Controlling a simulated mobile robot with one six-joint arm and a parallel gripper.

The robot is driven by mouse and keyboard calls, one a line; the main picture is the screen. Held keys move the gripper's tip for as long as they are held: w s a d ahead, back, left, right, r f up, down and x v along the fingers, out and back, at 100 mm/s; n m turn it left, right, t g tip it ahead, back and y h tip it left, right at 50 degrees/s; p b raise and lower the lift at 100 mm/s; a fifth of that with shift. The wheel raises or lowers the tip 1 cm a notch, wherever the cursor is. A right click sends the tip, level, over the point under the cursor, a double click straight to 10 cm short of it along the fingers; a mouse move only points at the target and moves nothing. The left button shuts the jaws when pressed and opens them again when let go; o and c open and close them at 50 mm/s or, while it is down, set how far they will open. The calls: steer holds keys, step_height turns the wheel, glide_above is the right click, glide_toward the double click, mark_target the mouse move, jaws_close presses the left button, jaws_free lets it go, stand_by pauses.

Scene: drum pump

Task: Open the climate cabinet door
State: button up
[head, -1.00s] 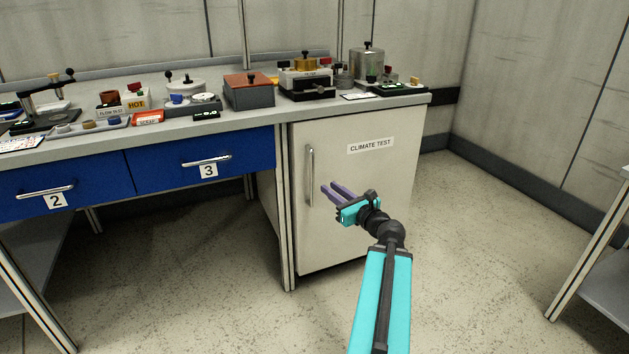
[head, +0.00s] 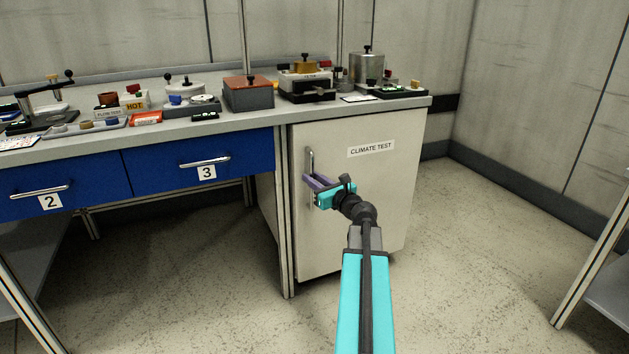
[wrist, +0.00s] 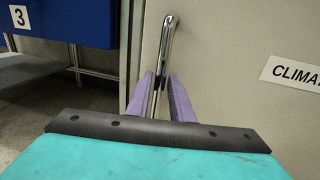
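The climate cabinet door (head: 365,205) is a pale panel under the right end of the bench, and it looks closed. Its vertical metal bar handle (head: 310,158) is near the door's left edge. My gripper (head: 306,178) is at the handle, around its middle. In the wrist view the handle (wrist: 167,40) runs between my two purple fingers (wrist: 161,76). The fingers stand apart, with a gap visible beside the bar, so the gripper looks open. The fingers hide part of the handle in the head view.
A "CLIMATE TEST" label (head: 370,148) is on the door's upper part. Blue drawers 3 (head: 240,157) and 2 (head: 85,188) are to the left. Devices stand on the bench top (head: 225,125). A metal bench leg (head: 284,230) stands just left of the cabinet. The floor (head: 480,240) to the right is clear.

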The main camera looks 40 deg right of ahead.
steer(key=shift+w, duration=0.15)
jaws_close()
